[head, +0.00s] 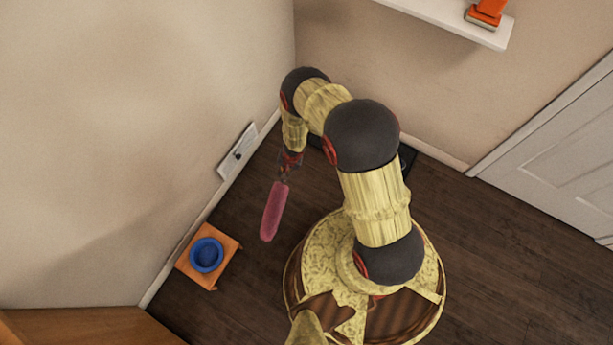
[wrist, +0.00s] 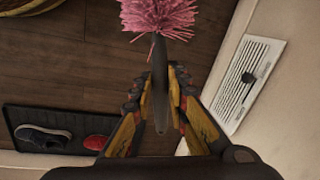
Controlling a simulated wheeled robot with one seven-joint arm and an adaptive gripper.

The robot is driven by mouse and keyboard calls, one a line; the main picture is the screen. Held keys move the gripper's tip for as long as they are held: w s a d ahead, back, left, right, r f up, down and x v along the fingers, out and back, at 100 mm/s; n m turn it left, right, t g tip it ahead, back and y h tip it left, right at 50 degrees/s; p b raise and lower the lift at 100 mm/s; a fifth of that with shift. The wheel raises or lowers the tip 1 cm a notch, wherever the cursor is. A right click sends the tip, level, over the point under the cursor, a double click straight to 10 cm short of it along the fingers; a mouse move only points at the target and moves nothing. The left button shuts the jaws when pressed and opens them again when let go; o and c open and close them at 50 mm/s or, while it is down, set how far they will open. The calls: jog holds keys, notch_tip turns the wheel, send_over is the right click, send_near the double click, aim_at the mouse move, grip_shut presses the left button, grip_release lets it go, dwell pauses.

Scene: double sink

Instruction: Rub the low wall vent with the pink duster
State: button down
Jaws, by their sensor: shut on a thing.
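The pink duster (head: 274,211) hangs from my gripper (head: 289,163) in the head view, its fluffy head pointing down toward the floor. In the wrist view its pink bristles (wrist: 158,14) show at the top, and its dark handle sits between the fingers of my gripper (wrist: 160,75), which is shut on it. The low wall vent (head: 237,151) is a white slatted panel on the left wall, with a dark spot on it. It also shows at the right of the wrist view (wrist: 236,98). The duster is apart from the vent.
A small orange stool (head: 224,267) with a blue bowl (head: 207,254) stands by the left wall. A dark tray (wrist: 64,118) holds a dark shoe (wrist: 43,136) and a red one. A white shelf (head: 452,18) and a door (head: 562,140) are at right. Floor below the duster is clear.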

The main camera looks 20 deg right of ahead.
notch_tip(320, 180, down, 14)
jog(key=s+d+m+h+p, duration=0.2)
jog(key=d+m, duration=0.1)
jog(key=m, duration=0.6)
jog(key=w+d+f+m, duration=0.3)
jog(key=d+f+m, duration=0.2)
jog(key=m, duration=0.7)
jog(key=shift+d+f+g+h+p, duration=0.3)
jog(key=shift+d+h+p, duration=0.1)
jog(key=shift+d, duration=0.75)
jog(key=shift+w+a+b, duration=0.9)
jog(key=shift+w+b, duration=0.3)
jog(key=shift+b, duration=1.75)
jog(key=shift+w+a+b, duration=0.85)
jog(key=shift+w+b, duration=0.3)
jog(key=shift+b, duration=1.75)
jog(key=shift+w+a+r, duration=0.1)
jog(key=shift+w+a, duration=0.55)
jog(key=shift+w, duration=0.3)
